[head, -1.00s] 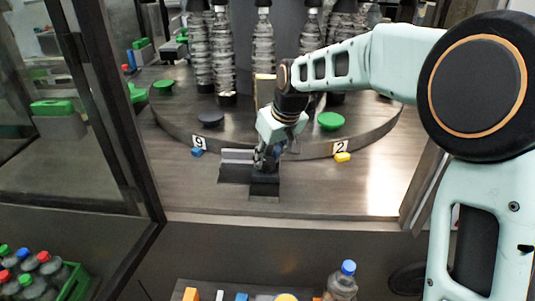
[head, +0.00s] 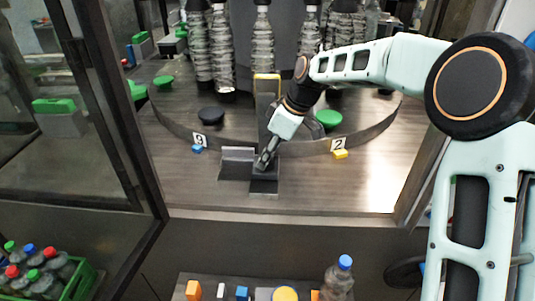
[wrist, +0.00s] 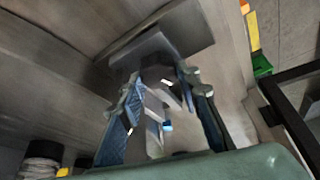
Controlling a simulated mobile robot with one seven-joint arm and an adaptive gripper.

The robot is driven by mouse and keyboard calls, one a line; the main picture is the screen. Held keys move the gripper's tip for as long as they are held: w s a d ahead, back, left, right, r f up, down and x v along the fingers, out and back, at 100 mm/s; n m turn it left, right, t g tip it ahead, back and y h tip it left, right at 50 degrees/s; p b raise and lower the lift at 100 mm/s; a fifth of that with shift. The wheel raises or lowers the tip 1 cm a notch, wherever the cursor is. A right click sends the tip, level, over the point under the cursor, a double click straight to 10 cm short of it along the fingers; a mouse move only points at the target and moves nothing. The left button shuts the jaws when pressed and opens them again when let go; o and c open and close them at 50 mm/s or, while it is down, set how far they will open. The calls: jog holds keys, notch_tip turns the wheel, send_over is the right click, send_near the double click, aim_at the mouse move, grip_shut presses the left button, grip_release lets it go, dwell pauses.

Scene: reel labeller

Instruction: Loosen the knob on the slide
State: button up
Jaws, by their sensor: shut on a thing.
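The slide (head: 238,156) is a small grey and black fixture on the floor in front of the round turntable, with a dark base block (head: 264,187) at its front. My gripper (head: 263,163) reaches down to it, tilted from upper right to lower left. In the wrist view, the two blue-padded fingers of my gripper (wrist: 164,88) stand either side of grey metal parts of the slide (wrist: 170,42). The gripper is shut on the knob. The knob is mostly hidden by the fingers and cannot be made out clearly.
A glass door frame (head: 115,110) stands left. Free floor (head: 340,185) lies right.

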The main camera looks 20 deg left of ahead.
dwell(0.4)
jog(key=o, duration=0.8)
jog(key=shift+o, duration=0.2)
